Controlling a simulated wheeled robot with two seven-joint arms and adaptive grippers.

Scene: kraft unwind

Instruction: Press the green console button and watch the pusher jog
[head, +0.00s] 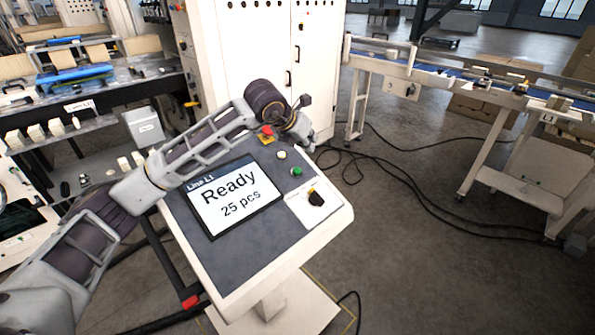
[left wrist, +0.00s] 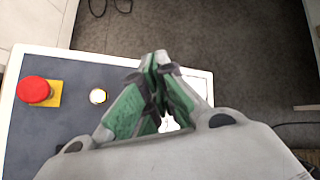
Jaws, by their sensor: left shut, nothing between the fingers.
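The green button (head: 296,171) is on the sloped grey top of the console (head: 255,255), right of the screen (head: 232,197), which reads "Line L1 Ready 25 pcs". My left gripper (head: 307,142) is over the console's far right edge, beyond the green button and apart from it in the head view. In the left wrist view its green-padded fingers (left wrist: 157,60) are shut and empty. The green button cannot be made out there; the fingers may hide it. The pusher cannot be identified in either view. My right gripper is not in view.
A red mushroom button (head: 267,130) on a yellow plate and a white button (head: 281,155) sit close by. A black knob (head: 316,199) is nearer the front. A white cabinet (head: 250,55) stands behind, a conveyor (head: 440,68) to the right. Cables cross the open floor.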

